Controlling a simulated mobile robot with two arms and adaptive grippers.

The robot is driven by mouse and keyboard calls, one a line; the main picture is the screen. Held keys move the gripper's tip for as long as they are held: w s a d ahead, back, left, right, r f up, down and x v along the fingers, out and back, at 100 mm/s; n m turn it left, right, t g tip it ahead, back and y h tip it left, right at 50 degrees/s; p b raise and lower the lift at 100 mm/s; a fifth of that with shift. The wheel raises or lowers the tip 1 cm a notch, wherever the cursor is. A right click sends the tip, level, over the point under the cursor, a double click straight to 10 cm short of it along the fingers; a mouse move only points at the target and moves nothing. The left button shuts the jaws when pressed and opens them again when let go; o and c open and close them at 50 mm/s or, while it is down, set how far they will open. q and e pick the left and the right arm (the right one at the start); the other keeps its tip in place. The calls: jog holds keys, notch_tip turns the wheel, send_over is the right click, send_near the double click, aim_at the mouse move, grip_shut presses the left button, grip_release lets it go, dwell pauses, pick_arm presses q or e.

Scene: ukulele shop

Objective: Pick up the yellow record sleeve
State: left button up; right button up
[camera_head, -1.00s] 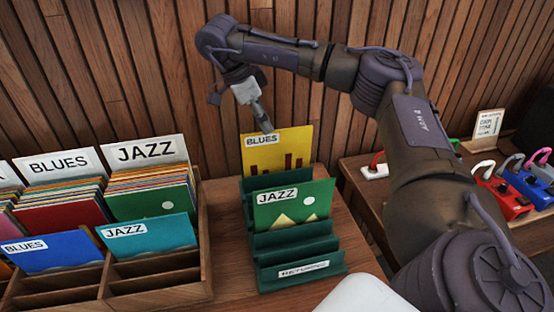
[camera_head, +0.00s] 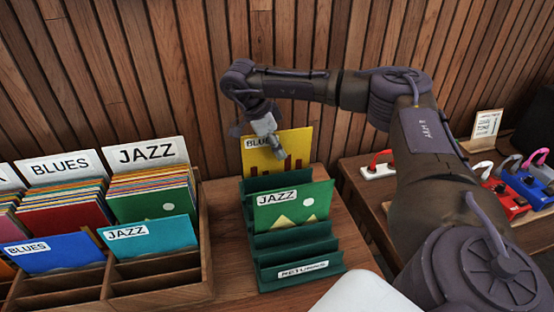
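The yellow record sleeve (camera_head: 262,163) has a "BLUES" label and dark red bars. It stands upright in the rear slot of the green "RETURNS" rack (camera_head: 300,270), its lower part hidden by the rack and the green sleeve. My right gripper (camera_head: 277,151) is at the sleeve's top edge, with a finger overlapping its front face and part of the label. I cannot tell whether the fingers are open or closed on it. My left gripper is not in view.
A green "JAZZ" sleeve (camera_head: 294,205) stands in front in the same rack. A wooden bin (camera_head: 160,288) of labelled sleeves is at left. A side table at right holds red (camera_head: 502,196) and blue pedals. The slatted wall (camera_head: 150,75) is close behind.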

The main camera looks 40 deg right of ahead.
jog(key=shift+f, duration=0.2)
dwell(0.5)
grip_shut()
